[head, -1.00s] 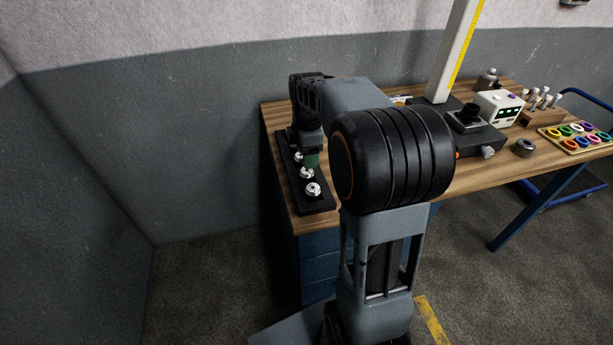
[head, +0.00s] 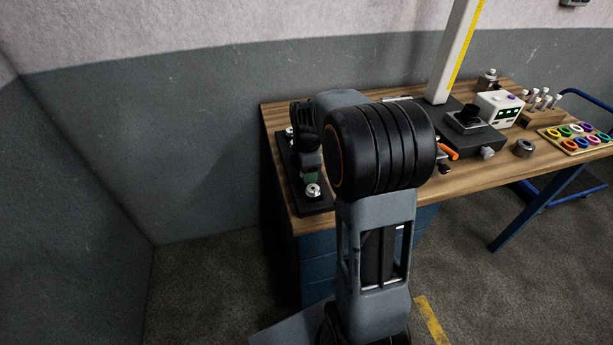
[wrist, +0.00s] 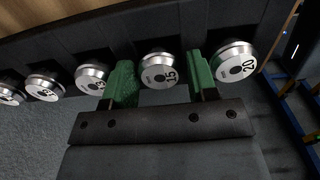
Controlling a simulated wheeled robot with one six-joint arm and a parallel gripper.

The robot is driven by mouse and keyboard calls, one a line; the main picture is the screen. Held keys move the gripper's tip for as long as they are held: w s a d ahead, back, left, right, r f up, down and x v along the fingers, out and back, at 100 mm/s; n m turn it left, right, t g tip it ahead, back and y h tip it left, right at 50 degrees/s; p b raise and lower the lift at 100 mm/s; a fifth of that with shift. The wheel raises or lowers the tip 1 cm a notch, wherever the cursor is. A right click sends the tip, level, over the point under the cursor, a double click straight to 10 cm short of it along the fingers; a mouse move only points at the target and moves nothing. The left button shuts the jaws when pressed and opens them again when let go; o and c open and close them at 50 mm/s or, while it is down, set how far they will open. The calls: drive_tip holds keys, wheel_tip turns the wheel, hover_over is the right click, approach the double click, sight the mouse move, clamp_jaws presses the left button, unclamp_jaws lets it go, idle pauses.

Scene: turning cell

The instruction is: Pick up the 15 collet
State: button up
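The 15 collet (wrist: 163,72) is a silver disc with "15" on its face, in the wrist view's upper middle. It sits in the black rack (head: 319,208) at the bench's left end. My gripper (wrist: 161,80) is open, with one green finger on each side of the 15 collet. A narrow gap shows between each finger and the collet. In the head view my gripper (head: 309,176) is low over the rack and hides the 15 collet.
The 20 collet (wrist: 236,63) is just right of the right finger. Another collet (wrist: 91,79) is close to the left finger, with more further left. The wooden bench (head: 470,178) also holds a grey stand, a white box (head: 499,107) and a tray of coloured rings (head: 566,150).

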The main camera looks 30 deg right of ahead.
drive_tip(key=c, duration=0.6)
drive_tip(key=shift+c, duration=0.4)
drive_tip(key=shift+r, duration=0.15)
